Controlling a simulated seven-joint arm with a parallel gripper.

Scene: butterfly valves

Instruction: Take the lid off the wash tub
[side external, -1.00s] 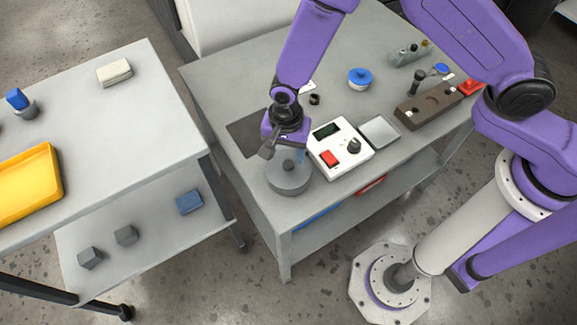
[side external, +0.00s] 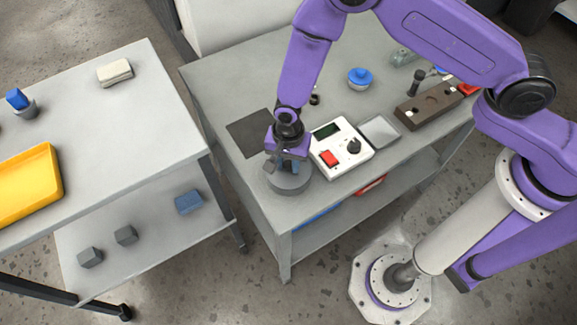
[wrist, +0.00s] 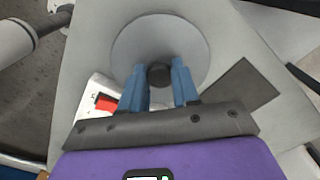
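The wash tub (side external: 290,186) is a low grey round vessel near the front left corner of the table. Its lid (wrist: 158,30) is on it and shows in the wrist view as a pale grey disc. The dark round knob (wrist: 159,76) at the lid's middle shows between my two blue fingers. My gripper (side external: 284,165) is directly over the tub, pointing down. It is open, with one finger on each side of the knob (wrist: 157,67). I cannot tell whether the fingers touch the knob. In the side view my gripper hides the knob and part of the lid.
A white box with a red switch (side external: 330,158) stands close right of the tub. A dark flat mat (side external: 250,134) lies behind it. A grey plate (side external: 380,131), a blue-lidded pot (side external: 360,79) and a brown block (side external: 428,104) lie farther right. A second table stands left, across a gap.

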